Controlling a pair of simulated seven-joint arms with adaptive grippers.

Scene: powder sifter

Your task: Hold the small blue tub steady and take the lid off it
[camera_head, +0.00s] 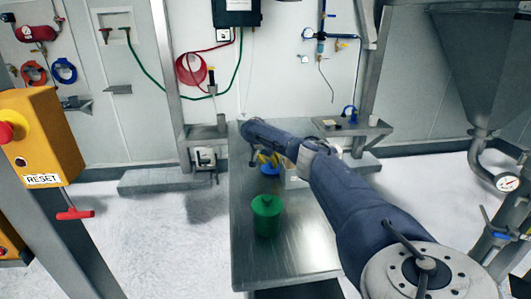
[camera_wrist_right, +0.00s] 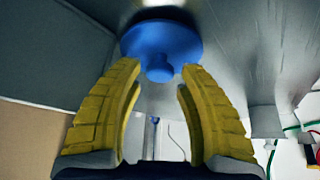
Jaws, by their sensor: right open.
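The small blue tub (camera_head: 270,170) stands on the metal table, partly hidden behind my right gripper (camera_head: 268,159). In the right wrist view its round blue lid (camera_wrist_right: 160,38) shows with a knob in the middle. The right gripper also shows there (camera_wrist_right: 160,72), with its two yellow fingers open. The fingertips are on either side of the knob, near the lid. I cannot tell whether they touch it. The tub's body below the lid is mostly hidden. My left gripper is not in view.
A green lidded tub (camera_head: 267,216) stands nearer on the metal table (camera_head: 290,262). A white box (camera_head: 294,181) sits right of the blue tub, partly behind my right arm. The table's front part is clear. A yellow reset box (camera_head: 40,140) is at the left.

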